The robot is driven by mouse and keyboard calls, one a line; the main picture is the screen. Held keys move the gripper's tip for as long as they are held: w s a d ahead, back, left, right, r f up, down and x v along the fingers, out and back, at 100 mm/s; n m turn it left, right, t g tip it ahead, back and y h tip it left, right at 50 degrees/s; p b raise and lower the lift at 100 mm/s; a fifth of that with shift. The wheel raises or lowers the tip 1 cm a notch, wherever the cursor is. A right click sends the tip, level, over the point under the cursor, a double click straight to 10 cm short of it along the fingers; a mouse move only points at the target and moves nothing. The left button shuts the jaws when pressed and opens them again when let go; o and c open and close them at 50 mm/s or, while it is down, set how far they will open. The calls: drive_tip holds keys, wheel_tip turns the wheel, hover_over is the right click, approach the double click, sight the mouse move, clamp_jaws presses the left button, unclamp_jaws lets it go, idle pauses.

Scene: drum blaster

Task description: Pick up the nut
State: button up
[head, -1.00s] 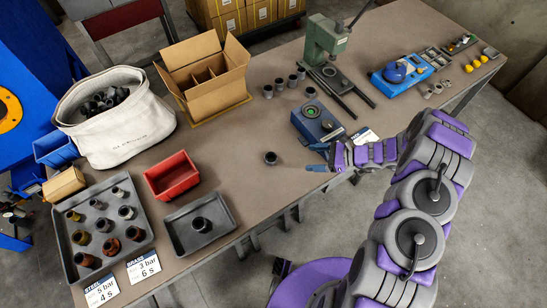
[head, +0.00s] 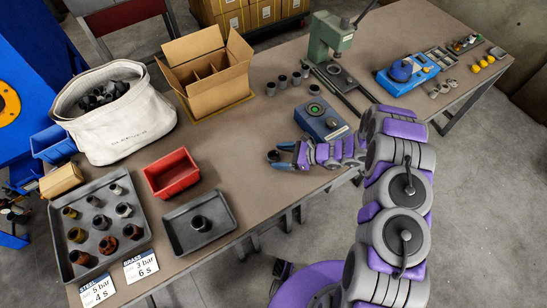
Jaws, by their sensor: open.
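A small dark round piece with a hole, which looks like the nut (head: 272,156), stands on the bare brown tabletop near the front edge, left of the blue device. My gripper (head: 281,157) is just right of it, low over the table, pointing left. Its two blue-tipped fingers are apart, one toward the back and one toward the front. The nut is at the fingertips; I cannot tell whether they touch it or how far it sits between them. Nothing is visibly held.
A blue device with a green button (head: 322,118) stands right behind my gripper. A green press (head: 329,42) and several dark cylinders are further back. A red bin (head: 171,174) and a grey tray (head: 178,243) lie left. The tabletop left of the nut is clear.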

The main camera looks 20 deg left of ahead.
drive_tip(key=shift+a+f, duration=0.15)
drive_tip(key=shift+a, duration=0.3)
drive_tip(key=c, duration=1.3)
